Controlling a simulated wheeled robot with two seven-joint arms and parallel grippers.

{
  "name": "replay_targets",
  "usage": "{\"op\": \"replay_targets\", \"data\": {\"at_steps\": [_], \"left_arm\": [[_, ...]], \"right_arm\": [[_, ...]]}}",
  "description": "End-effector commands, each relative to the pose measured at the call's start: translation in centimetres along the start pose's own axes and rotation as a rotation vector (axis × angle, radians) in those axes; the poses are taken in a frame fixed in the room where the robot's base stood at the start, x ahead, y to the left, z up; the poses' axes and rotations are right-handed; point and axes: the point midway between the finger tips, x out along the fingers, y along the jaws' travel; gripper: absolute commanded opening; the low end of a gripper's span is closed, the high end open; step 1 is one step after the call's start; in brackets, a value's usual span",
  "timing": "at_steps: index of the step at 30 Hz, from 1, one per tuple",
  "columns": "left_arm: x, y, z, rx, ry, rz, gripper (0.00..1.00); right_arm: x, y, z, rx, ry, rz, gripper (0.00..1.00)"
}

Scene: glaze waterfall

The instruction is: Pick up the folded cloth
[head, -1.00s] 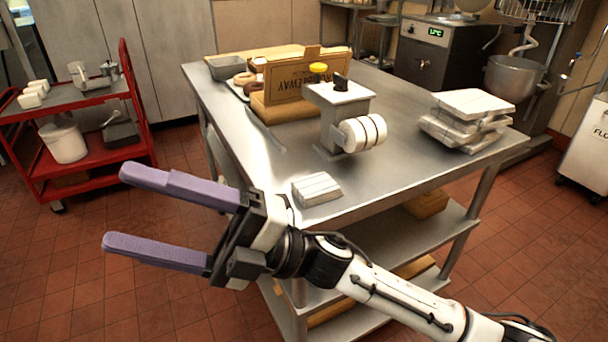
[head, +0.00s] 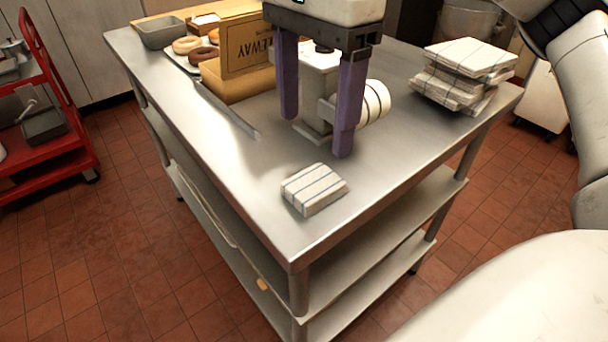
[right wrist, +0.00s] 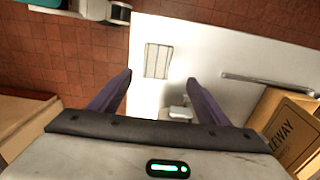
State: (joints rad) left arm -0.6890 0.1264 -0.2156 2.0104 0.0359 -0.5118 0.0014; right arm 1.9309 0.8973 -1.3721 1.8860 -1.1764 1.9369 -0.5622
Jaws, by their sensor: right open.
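The folded cloth (head: 314,189), white with dark stripes, lies flat on the steel table (head: 262,218) near its front corner. It also shows in the right wrist view (right wrist: 158,61), ahead of the fingers and slightly left of centre. My right gripper (head: 317,137) points down with its purple fingers apart and nothing between them. In the head view it is above the table, behind the cloth and apart from it. The gripper (right wrist: 160,78) is open in the right wrist view too. My left gripper is not in view.
A grey dispenser with a white striped roll (head: 374,102) stands just behind my right fingers. A stack of similar cloths (head: 464,75) lies at the table's right. A cardboard box (head: 247,47), donuts (head: 187,45) and a grey bin (head: 163,33) are at the back left. Bare tabletop surrounds the cloth.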

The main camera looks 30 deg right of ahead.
Motion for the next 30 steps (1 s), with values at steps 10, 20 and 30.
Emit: {"op": "replay_targets", "data": {"at_steps": [10,20,30], "left_arm": [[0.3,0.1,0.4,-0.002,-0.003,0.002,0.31],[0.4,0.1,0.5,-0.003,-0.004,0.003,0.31],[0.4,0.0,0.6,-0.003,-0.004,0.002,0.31]], "right_arm": [[4.4,0.1,-0.5,0.002,0.013,-0.004,0.7],[8.2,0.8,-0.7,0.002,0.012,-0.002,0.7],[9.9,0.7,-0.7,0.002,0.01,-0.004,0.7]]}}
